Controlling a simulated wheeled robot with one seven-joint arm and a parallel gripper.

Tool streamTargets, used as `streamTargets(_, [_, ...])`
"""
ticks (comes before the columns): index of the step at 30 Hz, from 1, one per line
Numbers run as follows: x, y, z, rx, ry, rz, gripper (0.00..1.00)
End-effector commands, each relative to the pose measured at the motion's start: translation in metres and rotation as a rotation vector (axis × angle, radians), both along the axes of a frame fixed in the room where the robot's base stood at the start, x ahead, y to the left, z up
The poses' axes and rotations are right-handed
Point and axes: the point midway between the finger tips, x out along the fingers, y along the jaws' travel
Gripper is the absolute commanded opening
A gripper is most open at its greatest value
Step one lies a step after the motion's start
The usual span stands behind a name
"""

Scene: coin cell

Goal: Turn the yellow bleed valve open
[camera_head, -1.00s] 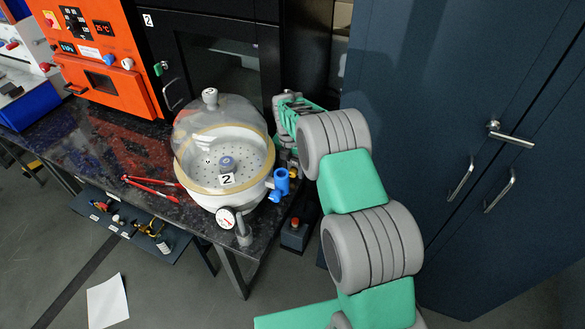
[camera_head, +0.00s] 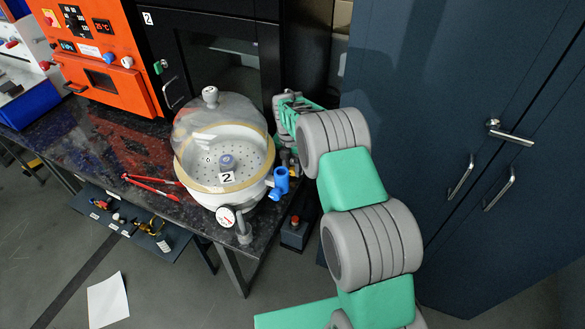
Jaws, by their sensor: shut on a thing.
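A clear-domed white vacuum desiccator (camera_head: 225,160) stands at the right end of the dark bench, marked 2. A blue valve (camera_head: 280,184) sticks out of its right side, and a round dial gauge (camera_head: 227,217) sits at its front. The yellow bleed valve (camera_head: 293,171) is mostly hidden behind the blue valve and my gripper; only a small bit shows. My gripper (camera_head: 287,160) is beside the desiccator's right wall, partly hidden by the dome and my own arm. It is shut on the yellow valve, though the fingertips are hard to make out.
An orange oven (camera_head: 103,60) stands at the back left. Red tongs (camera_head: 150,187) lie left of the desiccator. A box with a red button (camera_head: 295,232) is beside the bench's right end. A dark blue cabinet (camera_head: 440,120) stands close on the right.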

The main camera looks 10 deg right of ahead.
Motion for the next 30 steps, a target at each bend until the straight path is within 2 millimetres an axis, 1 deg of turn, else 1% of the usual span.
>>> streamTargets(5, [0.000, -0.002, -0.001, 0.007, -0.007, -0.003, 0.00])
streamTargets(8, [0.000, -0.004, -0.004, 0.047, -0.037, -0.003, 0.00])
streamTargets(14, [-0.003, -0.009, -0.010, 0.209, -0.156, -0.007, 0.00])
streamTargets(18, [-0.004, -0.009, -0.007, 0.295, -0.218, -0.005, 0.00])
streamTargets(23, [-0.005, -0.008, -0.001, 0.321, -0.235, -0.005, 0.00])
streamTargets(29, [-0.005, -0.008, -0.001, 0.320, -0.233, -0.005, 0.00])
streamTargets(30, [-0.005, -0.008, -0.001, 0.320, -0.233, -0.004, 0.30])
